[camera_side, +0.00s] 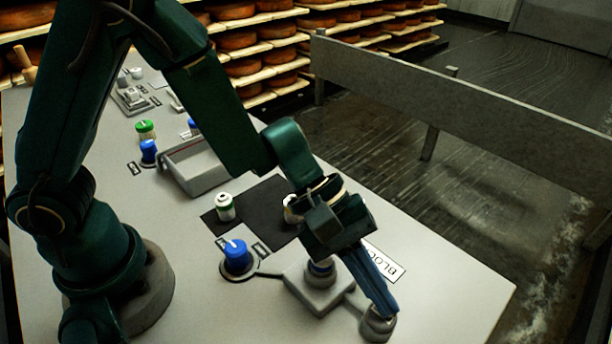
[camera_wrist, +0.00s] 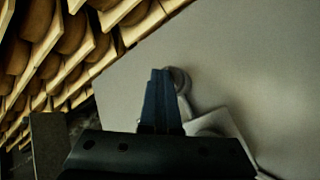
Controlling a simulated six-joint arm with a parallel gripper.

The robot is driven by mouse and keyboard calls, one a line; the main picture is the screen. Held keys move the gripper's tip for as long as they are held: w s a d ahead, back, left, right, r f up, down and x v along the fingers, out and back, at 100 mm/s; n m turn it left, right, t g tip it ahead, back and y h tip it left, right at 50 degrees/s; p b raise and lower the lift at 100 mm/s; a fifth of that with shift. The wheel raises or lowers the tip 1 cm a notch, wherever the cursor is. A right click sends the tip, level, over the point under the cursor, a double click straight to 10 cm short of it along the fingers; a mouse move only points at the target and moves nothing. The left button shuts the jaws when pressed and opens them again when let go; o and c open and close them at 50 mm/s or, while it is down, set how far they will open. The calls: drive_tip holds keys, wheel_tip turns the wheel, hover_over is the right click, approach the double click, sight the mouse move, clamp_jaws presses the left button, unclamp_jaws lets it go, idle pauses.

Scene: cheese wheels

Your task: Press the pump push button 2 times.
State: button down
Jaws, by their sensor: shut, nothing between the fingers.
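A grey box-shaped base (camera_side: 312,290) stands on the table at the front, with a blue part on top partly hidden behind my gripper. A short arm joins it to a small round grey piece (camera_side: 376,326), which looks like the push button, though no readable label confirms this. My gripper (camera_side: 390,308) points down with its blue fingers closed together and empty. The fingertips are at the top of the round piece; I cannot tell whether they touch or press it. In the wrist view the fingertips (camera_wrist: 160,72) overlap the edge of the round piece (camera_wrist: 181,80).
A blue knob (camera_side: 236,257) on a round plate is left of the base. A grey tray (camera_side: 190,180) lies farther back. A sign (camera_side: 384,262) lies right of my gripper. The table's right front is clear.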

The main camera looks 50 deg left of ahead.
drive_tip(key=shift+r, duration=1.3)
drive_tip(key=shift+r, duration=2.5)
